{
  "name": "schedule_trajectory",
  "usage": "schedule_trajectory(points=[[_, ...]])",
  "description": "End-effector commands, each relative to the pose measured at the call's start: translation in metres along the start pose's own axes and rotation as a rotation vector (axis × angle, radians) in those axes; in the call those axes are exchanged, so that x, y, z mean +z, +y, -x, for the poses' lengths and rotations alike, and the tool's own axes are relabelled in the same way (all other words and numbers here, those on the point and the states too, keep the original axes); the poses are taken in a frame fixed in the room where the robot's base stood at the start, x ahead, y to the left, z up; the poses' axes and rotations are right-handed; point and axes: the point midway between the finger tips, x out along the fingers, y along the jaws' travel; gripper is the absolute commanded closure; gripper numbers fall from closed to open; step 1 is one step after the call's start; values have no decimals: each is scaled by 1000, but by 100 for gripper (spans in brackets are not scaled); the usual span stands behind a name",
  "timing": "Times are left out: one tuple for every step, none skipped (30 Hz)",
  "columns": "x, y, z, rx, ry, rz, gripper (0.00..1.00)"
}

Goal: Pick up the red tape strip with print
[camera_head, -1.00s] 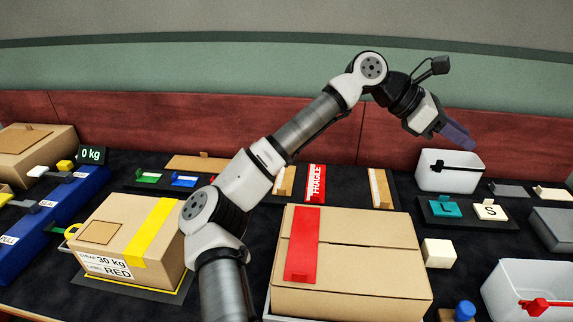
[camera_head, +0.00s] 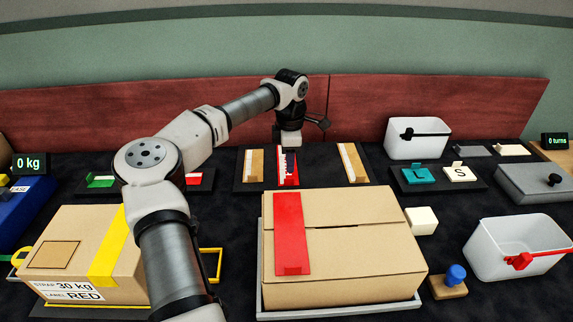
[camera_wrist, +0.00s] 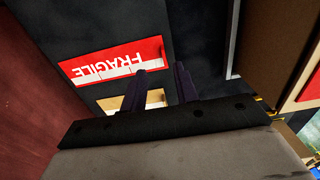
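The red tape strip with white FRAGILE print (camera_head: 288,178) lies in a dark tray (camera_head: 330,179), between two tan strips. My gripper (camera_head: 290,151) is above its far end and hides part of it. In the wrist view the FRAGILE strip (camera_wrist: 88,69) lies up and left of my gripper (camera_wrist: 160,70). The two dark fingers are apart, with nothing between their tips. A tan strip (camera_wrist: 118,103) shows behind the left finger. I cannot tell the height of the fingers above the tray.
A large carton (camera_head: 350,254) with a plain red strip (camera_head: 289,225) stands in front of the tray. A yellow-strapped carton (camera_head: 75,235) is at left. White bins (camera_head: 415,151) (camera_head: 490,255) are at right. A red wall (camera_head: 400,105) runs behind.

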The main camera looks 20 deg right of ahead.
Motion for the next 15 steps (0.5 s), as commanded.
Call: schedule_trajectory(points=[[0, 0, -4, -1, -1, 0, 70], [0, 0, -5, -1, -1, 0, 70], [0, 0, -7, -1, -1, 0, 70], [0, -1, -8, 0, 0, 0, 70], [0, -1, -9, 0, 0, 0, 70], [0, -1, -11, 0, 0, -1, 70], [0, -2, -14, -1, 0, -1, 70], [-1, -3, -16, -1, -1, -1, 70], [-1, -4, -22, -2, -1, -1, 70], [-2, -5, -26, -4, -1, 0, 70], [-2, -6, -30, -4, -1, 0, 70], [-2, -8, -36, -2, -2, -1, 70], [-2, -8, -41, -3, -2, -1, 70], [-2, -8, -46, -3, -2, -1, 70], [-2, -8, -52, -3, -2, -1, 70]])
